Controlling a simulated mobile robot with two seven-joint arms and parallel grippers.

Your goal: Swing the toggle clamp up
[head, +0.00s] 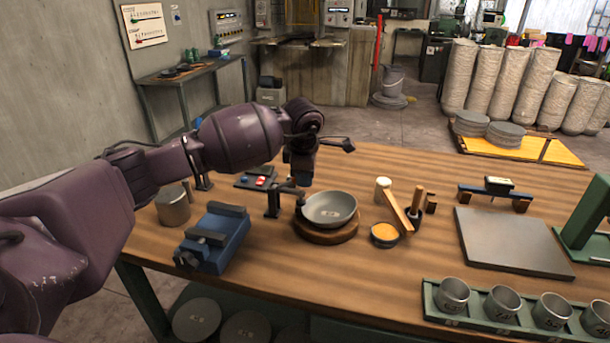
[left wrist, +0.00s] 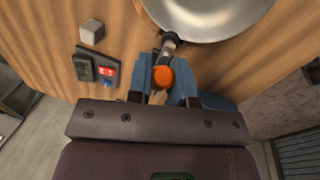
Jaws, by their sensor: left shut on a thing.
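A grey metal bowl (head: 330,208) sits on a round wooden turntable (head: 328,237); the bowl's edge also shows at the top of the left wrist view (left wrist: 210,15). The toggle clamp, a dark arm (left wrist: 170,44) with an orange grip (left wrist: 163,79), stands at the bowl's rim in the left wrist view. My left gripper (left wrist: 163,74) is shut on the orange grip, with its blue fingers on either side. In the head view my left gripper (head: 301,180) points down just behind the bowl's left side and mostly hides the clamp. My right gripper is not in view.
A control box (head: 254,180) with red and blue buttons and a dark post (head: 272,202) stand left of the bowl. A blue vise (head: 213,240) and a metal can (head: 172,205) are farther left. A mallet (head: 395,205) and an orange-filled dish (head: 384,235) lie close on the right.

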